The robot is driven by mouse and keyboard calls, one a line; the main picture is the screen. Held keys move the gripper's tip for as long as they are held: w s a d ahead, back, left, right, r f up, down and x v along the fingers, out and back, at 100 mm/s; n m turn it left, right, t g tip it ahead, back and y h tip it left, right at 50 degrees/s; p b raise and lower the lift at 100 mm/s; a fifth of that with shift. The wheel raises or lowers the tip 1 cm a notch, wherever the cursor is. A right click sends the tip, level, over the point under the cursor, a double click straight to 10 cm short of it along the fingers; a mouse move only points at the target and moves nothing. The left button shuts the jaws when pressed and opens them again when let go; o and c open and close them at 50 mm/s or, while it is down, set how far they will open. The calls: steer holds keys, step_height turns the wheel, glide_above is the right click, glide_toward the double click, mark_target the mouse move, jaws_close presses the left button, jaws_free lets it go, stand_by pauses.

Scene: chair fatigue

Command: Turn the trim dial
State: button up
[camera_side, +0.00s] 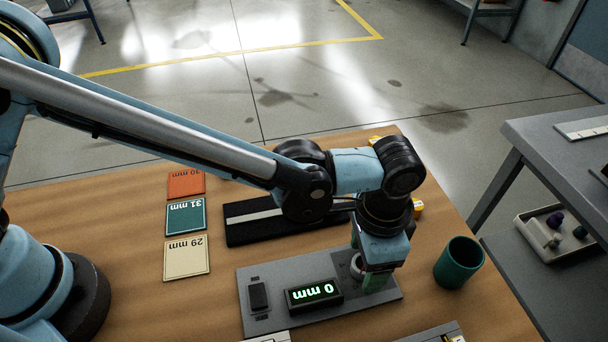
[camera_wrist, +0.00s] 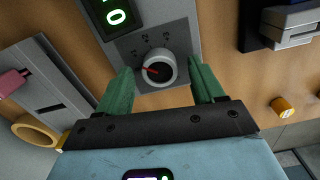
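The trim dial (camera_wrist: 161,69) is a round, pale-rimmed knob with a dark face and a red pointer aimed up and left in the wrist view. Small marks surround it on its dark plate. In the side view the dial (camera_side: 356,266) is partly hidden by my gripper. It sits on a grey panel (camera_side: 385,302) beside a display (camera_side: 314,292) reading 0 mm. My gripper (camera_wrist: 163,77) is open, its green fingers on either side of the dial with gaps visible. My gripper (camera_side: 372,277) points down over the panel's right end in the side view. I cannot tell its exact height.
A black switch (camera_side: 259,296) is on the panel's left. Cards lie at left: orange 30 mm (camera_side: 186,184), teal 31 mm (camera_side: 186,216), cream 29 mm (camera_side: 187,258). A green cup (camera_side: 459,263) stands close on the right.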

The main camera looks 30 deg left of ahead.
steer(key=shift+r, duration=0.1)
step_height(320, 180, up, 12)
stand_by(0.6)
steer(key=w+a+r+n+t+h, duration=0.1)
steer(key=w+a+r+n+t, duration=0.15)
steer(key=a, duration=0.75)
steer(key=w+a+r+n+t, duration=0.1)
steer(key=a+r+n, duration=0.15)
steer(key=a, duration=0.75)
steer(key=s+a+f+n+t, duration=0.2)
steer(key=a, duration=0.6)
steer(key=s+a+f+n+t+y, duration=0.1)
steer(key=s+a+f+n, duration=0.2)
steer(key=a, duration=0.5)
steer(key=shift+s+a+t, duration=0.2)
steer(key=shift+a+t, duration=0.15)
